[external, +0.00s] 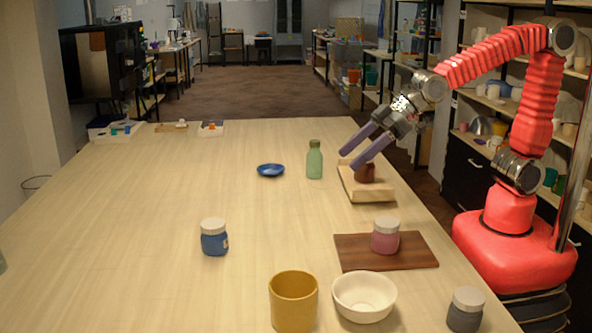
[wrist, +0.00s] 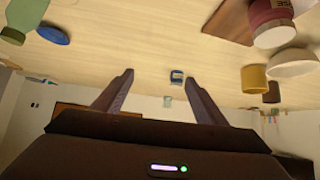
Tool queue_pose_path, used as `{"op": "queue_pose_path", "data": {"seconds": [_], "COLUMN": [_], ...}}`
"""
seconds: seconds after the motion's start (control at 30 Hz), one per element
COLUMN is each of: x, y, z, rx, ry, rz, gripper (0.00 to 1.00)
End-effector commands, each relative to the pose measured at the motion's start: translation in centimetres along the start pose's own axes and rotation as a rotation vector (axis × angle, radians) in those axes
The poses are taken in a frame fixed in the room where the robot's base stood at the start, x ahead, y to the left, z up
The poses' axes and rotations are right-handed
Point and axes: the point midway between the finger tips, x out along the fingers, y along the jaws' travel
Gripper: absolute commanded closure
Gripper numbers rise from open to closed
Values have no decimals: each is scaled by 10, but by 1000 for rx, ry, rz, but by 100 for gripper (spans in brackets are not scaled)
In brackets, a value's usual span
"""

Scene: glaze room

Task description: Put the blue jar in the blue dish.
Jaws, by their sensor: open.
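The blue jar (external: 214,239) with a pale lid stands upright on the table, left of centre in the external view. It also shows small between my finger tips in the wrist view (wrist: 177,78), but well beyond them. The blue dish (external: 271,170) is a small shallow plate further back on the table, with nothing seen in it; it shows at the upper left of the wrist view (wrist: 53,34). My gripper (external: 349,159) is open and empty, above the table's right side, to the right of the dish and far from the jar.
A green bottle (external: 314,162) stands between the dish and my gripper. A wooden block (external: 368,190) bearing a small brown pot (external: 365,173) is below my gripper. A pink jar (external: 385,238) stands on a dark board (external: 352,251). A yellow pot (external: 294,303), white bowl (external: 364,299) and grey jar (external: 465,312) are in front.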

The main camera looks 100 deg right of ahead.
Motion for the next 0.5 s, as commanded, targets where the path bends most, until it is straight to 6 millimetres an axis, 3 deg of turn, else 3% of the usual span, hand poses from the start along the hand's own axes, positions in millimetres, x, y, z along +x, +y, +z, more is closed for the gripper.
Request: {"op": "queue_pose_path", "data": {"seconds": [0.5], "x": [118], "y": [-35], "z": [-65], "rx": [-33], "ry": [210], "rz": [-47], "gripper": [34]}}
